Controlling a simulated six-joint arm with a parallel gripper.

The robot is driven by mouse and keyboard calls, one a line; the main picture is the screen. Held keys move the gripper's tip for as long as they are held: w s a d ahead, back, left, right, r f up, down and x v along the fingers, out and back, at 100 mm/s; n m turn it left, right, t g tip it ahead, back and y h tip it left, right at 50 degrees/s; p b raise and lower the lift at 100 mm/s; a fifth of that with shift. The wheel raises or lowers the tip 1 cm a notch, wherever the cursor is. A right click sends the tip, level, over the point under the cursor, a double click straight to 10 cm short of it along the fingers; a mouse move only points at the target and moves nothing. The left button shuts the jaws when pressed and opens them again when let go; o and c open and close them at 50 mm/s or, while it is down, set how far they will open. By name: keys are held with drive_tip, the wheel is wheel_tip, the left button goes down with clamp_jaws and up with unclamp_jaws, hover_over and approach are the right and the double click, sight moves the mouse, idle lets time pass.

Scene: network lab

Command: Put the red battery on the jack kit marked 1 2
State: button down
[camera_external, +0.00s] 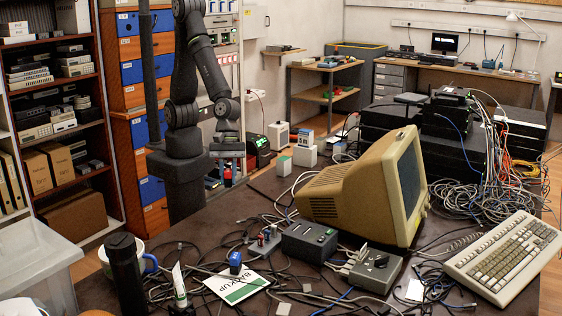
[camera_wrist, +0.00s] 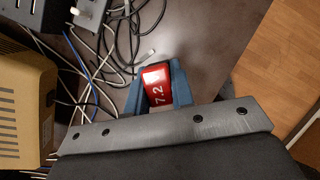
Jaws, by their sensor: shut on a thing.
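A red battery (camera_wrist: 157,85) with "7.2" printed on it in white sits between the blue fingers of my gripper (camera_wrist: 155,92) in the wrist view. The fingers are shut on it, above the dark table. In the outside view my gripper (camera_external: 226,166) hangs from the arm at the table's far left edge, with a small patch of red between the fingers. I cannot read a "1 2" mark on anything. Small dark boxes with sockets, one left (camera_external: 310,240) and one right (camera_external: 375,268), stand in front of the monitor; I cannot tell whether either is the jack kit.
A beige monitor (camera_external: 345,190) stands mid-table, and a keyboard (camera_external: 503,257) lies at the right. Loose cables cover much of the table. A black flask (camera_external: 126,275), a blue item (camera_external: 235,261) and a "BACKUP" card (camera_external: 237,287) are at the front left.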

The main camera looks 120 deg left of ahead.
drive_tip(key=w+a+r+n+t+y, duration=0.1)
drive_tip(key=w+a+n, duration=0.25)
drive_tip(key=a, duration=0.85)
drive_tip(key=w+a+r+n+y, duration=0.15)
drive_tip(key=w+a, duration=0.25)
drive_tip(key=a, duration=0.7)
drive_tip(key=w+a+n+t, duration=0.1)
drive_tip(key=w+a+n, duration=0.3)
drive_tip(key=a, duration=0.8)
drive_tip(key=n+y, duration=0.3)
drive_tip(key=n, duration=0.3)
hover_over(323, 139)
drive_tip(key=s, duration=0.1)
drive_tip(key=shift+g, duration=0.4)
drive_tip(key=f, duration=0.4)
drive_tip(key=shift+s+d+f, duration=0.15)
drive_tip(key=shift+d+f, duration=0.05)
drive_tip(key=shift+f, duration=0.1)
drive_tip(key=shift+s+a+f, duration=0.1)
drive_tip(key=shift+a+f, duration=0.05)
drive_tip(key=shift+f, duration=2)
drive_tip(key=shift+f, duration=0.1)
